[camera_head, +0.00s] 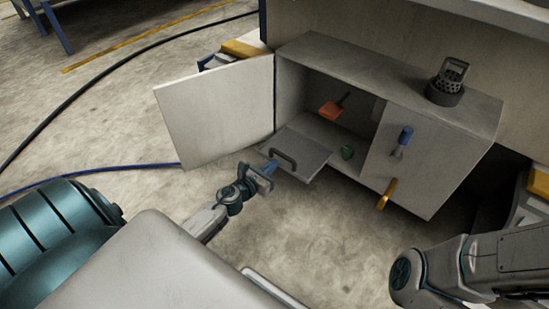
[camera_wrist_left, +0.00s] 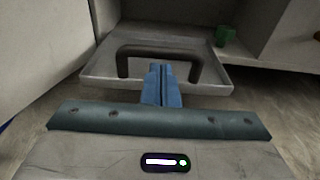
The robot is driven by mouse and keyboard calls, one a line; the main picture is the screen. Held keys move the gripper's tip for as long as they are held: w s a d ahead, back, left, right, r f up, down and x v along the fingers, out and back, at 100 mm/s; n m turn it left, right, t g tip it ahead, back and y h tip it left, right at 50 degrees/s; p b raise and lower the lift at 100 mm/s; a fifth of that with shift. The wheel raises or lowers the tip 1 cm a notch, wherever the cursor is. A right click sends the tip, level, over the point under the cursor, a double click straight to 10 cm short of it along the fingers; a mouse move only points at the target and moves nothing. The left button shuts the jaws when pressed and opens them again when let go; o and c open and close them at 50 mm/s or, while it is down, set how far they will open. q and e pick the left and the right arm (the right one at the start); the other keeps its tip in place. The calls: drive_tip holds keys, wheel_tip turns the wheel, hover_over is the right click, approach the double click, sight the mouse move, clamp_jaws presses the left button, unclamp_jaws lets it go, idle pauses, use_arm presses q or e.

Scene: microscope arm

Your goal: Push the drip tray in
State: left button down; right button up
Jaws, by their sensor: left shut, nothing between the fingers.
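The drip tray (camera_head: 312,153) is a shallow grey tray with a dark arched handle (camera_head: 284,157), sticking out of the open cabinet's lower left. In the left wrist view the tray (camera_wrist_left: 99,72) lies straight ahead, with its handle (camera_wrist_left: 158,50) across it. My left gripper (camera_head: 266,172) is at the tray's front edge. Its blue fingers (camera_wrist_left: 161,72) are shut and empty, and appear between the two handle legs. I cannot tell whether they touch the tray or handle. My right arm enters at the lower right of the head view; its gripper is out of the picture.
The white cabinet door (camera_head: 219,108) stands open left of the tray. Inside the cabinet (camera_head: 390,82) are an orange scoop-like item (camera_head: 333,109) and a green cup (camera_head: 347,152). A blue-handled tool (camera_head: 404,138) and yellow handle (camera_head: 387,194) are on the right front. The floor before it is clear.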

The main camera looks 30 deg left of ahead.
use_arm(q)
drive_tip(key=shift+w+r, duration=0.1)
drive_tip(key=shift+w, duration=0.6)
hover_over(300, 148)
drive_tip(key=shift+s, duration=0.25)
drive_tip(key=shift+w, duration=0.25)
drive_tip(key=shift+r, duration=0.15)
drive_tip(key=shift+w, duration=0.1)
